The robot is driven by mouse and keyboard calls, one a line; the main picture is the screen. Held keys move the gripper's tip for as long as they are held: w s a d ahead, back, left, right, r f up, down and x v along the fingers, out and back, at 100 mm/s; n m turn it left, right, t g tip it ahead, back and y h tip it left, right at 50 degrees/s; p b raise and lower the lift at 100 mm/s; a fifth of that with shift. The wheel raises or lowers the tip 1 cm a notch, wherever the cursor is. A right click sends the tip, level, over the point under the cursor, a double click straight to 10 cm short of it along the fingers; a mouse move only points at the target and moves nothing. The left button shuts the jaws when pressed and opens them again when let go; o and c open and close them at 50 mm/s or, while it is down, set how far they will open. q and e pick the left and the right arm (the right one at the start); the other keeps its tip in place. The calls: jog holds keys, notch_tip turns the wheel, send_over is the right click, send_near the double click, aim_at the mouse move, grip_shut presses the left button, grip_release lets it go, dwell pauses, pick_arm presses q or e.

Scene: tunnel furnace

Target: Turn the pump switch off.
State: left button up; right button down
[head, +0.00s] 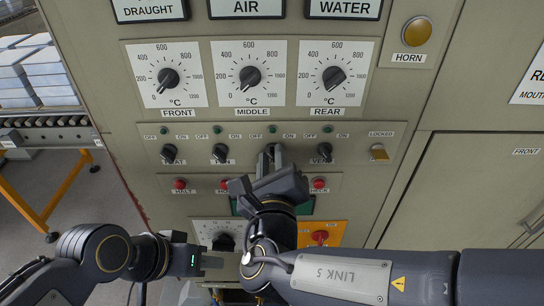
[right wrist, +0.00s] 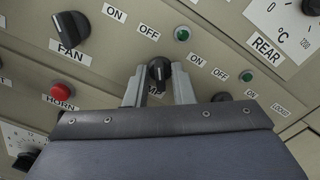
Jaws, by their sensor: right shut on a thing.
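The pump switch, a black rotary knob (right wrist: 159,70), sits in the middle of the right wrist view between OFF and ON labels, with a green lamp (right wrist: 182,34) above. Its pale mark points roughly up in that picture, on the OFF side of the lamp. The label below it is mostly hidden. My right gripper (right wrist: 158,90) has a finger on each side of the knob and is shut on it. In the head view my right gripper (head: 272,155) covers most of this switch. My left gripper (head: 212,262) is low, away from the switch row; its finger gap is unclear.
The fan switch (head: 220,152) is left of the pump switch and the vent switch (head: 324,152) right. Red buttons (head: 181,184) line the row below. A yellow plate with a red knob (head: 320,237) lies lower. A roller conveyor (head: 45,135) stands at left.

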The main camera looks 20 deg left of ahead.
dwell(0.4)
jog(key=c, duration=1.5)
grip_release()
jog(key=shift+s, duration=0.1)
jog(key=b+v, duration=0.1)
jog(key=v, duration=0.6)
jog(key=shift+s+d+b, duration=0.15)
jog(key=shift+s+b, duration=0.2)
jog(key=shift+b, duration=0.05)
